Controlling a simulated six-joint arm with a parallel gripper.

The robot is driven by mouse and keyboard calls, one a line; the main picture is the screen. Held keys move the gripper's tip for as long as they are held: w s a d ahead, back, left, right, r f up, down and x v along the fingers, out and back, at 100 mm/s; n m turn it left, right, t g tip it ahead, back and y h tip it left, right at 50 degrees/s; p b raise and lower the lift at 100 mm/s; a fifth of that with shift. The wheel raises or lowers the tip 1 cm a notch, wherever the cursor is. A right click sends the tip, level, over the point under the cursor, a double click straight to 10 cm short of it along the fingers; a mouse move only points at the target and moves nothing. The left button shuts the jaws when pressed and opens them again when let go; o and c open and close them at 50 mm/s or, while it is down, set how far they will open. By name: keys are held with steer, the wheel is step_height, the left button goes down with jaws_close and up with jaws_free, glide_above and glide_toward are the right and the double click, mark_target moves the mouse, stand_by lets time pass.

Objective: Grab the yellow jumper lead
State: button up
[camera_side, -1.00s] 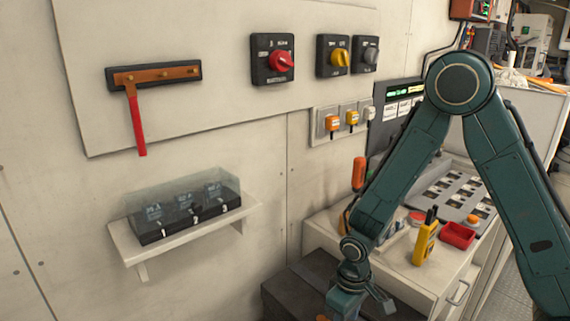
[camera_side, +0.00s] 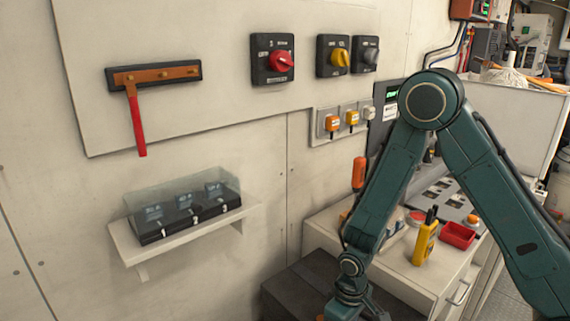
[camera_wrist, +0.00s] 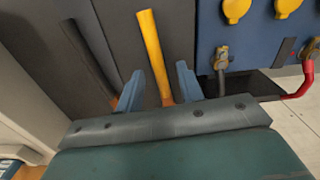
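The yellow jumper lead (camera_wrist: 153,45) shows in the wrist view as a long yellow stick-like piece against dark grey panels. Its lower end runs down between the fingers of my gripper (camera_wrist: 157,82). The two blue fingers are apart, one on each side of the lead in the picture, with gaps on both sides. I cannot tell how deep the lead sits between them. In the side view my gripper is at the bottom edge, mostly cut off, and the yellow lead cannot be made out there.
A black lead (camera_wrist: 90,58) stands left of the yellow one. To the right is a blue box (camera_wrist: 255,42) with yellow caps, terminals and a red cable (camera_wrist: 303,82). In the side view, a bench (camera_side: 385,275) holds a yellow meter (camera_side: 425,242) and red tray (camera_side: 457,234).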

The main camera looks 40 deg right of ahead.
jaws_close()
steer(key=shift+r, duration=0.15)
step_height(320, 180, up, 20)
stand_by(1.0)
steer(key=shift+f, duration=0.2)
stand_by(0.3)
